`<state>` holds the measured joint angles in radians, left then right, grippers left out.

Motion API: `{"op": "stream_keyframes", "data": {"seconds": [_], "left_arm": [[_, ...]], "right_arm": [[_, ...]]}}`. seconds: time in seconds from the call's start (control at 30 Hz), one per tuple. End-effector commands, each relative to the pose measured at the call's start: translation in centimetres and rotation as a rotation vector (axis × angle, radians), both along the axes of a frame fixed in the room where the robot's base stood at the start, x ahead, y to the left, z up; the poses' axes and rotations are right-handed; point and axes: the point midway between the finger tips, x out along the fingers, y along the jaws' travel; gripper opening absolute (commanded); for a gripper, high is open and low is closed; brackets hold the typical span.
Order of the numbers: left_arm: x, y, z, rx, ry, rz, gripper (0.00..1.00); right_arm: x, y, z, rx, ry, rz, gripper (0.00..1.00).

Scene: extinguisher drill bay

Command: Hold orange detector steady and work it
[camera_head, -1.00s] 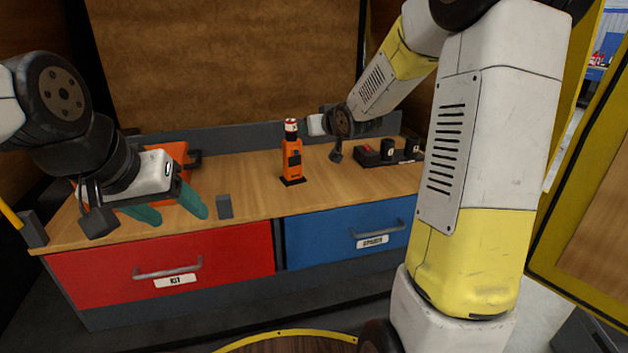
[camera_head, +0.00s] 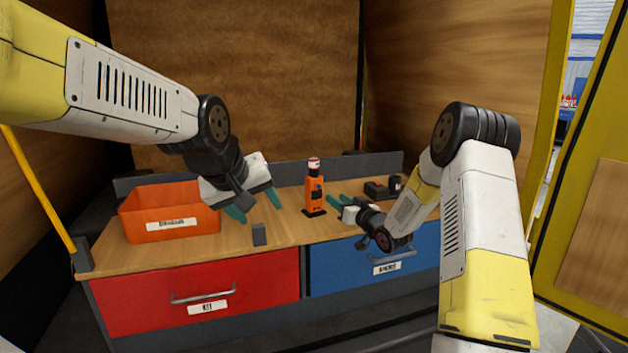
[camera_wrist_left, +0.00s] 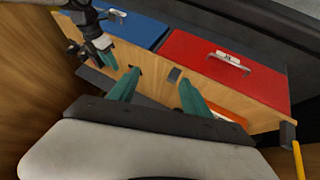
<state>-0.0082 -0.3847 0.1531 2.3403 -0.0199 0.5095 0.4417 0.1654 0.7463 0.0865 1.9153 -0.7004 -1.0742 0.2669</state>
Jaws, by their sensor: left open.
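The orange detector (camera_head: 314,192), with a red and white top, stands upright on a dark base on the wooden bench in the head view. My left gripper (camera_head: 258,205) is open and empty to the left of the detector, with its teal fingers apart and tilted down. My right gripper (camera_head: 342,201) is just right of the detector, its teal fingers apart and pointing left, with nothing seen between them. The right gripper also shows in the left wrist view (camera_wrist_left: 98,60). I cannot make out the detector there.
An orange bin (camera_head: 170,224) stands at the left of the bench. A small grey block (camera_head: 259,235) is near the front edge. A dark holder (camera_head: 378,190) with black parts is at the right. Red (camera_head: 170,295) and blue (camera_head: 350,275) drawers sit below, shut.

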Motion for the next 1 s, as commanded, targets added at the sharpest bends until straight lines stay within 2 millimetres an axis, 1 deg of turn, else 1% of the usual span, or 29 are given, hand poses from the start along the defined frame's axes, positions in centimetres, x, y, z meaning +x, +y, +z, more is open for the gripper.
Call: {"op": "stream_keyframes", "data": {"seconds": [0.03, 0.07, 0.1, 0.17, 0.2, 0.27, 0.3, 0.37, 0.4, 0.6, 0.67, 0.8, 0.9, 1.0], "left_arm": [[2.2, -0.8, -0.2, -0.042, -0.003, 0.040, 0.57], [3.5, -1.3, -0.2, -0.073, -0.010, 0.066, 0.57], [5.2, -2.0, -0.2, -0.116, -0.018, 0.100, 0.57], [7.7, -3.1, -0.4, -0.187, -0.030, 0.151, 0.57], [9.3, -3.9, -0.4, -0.238, -0.037, 0.182, 0.57], [11.7, -5.0, -0.7, -0.320, -0.042, 0.232, 0.57], [13.2, -5.9, -0.9, -0.378, -0.044, 0.263, 0.57], [15.5, -7.0, -1.3, -0.469, -0.045, 0.310, 0.57], [16.9, -7.8, -1.6, -0.532, -0.043, 0.341, 0.57], [23.8, -11.4, -3.1, -0.884, -0.009, 0.501, 0.57], [25.7, -12.3, -3.5, -1.000, 0.008, 0.552, 0.57], [30.0, -13.7, -4.6, -1.285, 0.062, 0.675, 0.57], [32.8, -14.1, -5.4, -1.500, 0.110, 0.766, 0.57], [35.5, -13.8, -6.2, -1.721, 0.161, 0.859, 0.57]], "right_arm": [[0.0, 0.0, 0.0, 0.000, 0.000, 0.000, 0.36], [0.0, 0.0, 0.0, 0.000, 0.000, 0.000, 0.36], [0.0, 0.0, 0.0, 0.000, 0.000, 0.000, 0.36], [0.0, 0.0, 0.0, 0.000, 0.001, 0.000, 0.36], [0.0, 0.0, 0.0, 0.000, 0.001, 0.000, 0.36], [0.0, 0.0, 0.0, 0.000, 0.001, 0.000, 0.36], [0.0, 0.0, 0.0, -0.001, 0.001, -0.001, 0.36], [0.0, 0.0, 0.0, -0.001, 0.001, -0.001, 0.36], [0.0, 0.0, 0.0, -0.001, 0.001, -0.001, 0.36], [0.0, 0.0, 0.0, -0.001, 0.001, -0.001, 0.36], [0.0, 0.0, 0.0, -0.001, 0.001, -0.001, 0.36], [0.0, 0.0, 0.0, -0.001, 0.001, -0.001, 0.36], [0.0, 0.0, 0.0, -0.001, 0.001, -0.001, 0.36], [0.0, 0.0, 0.0, -0.001, 0.001, -0.001, 0.36]]}}
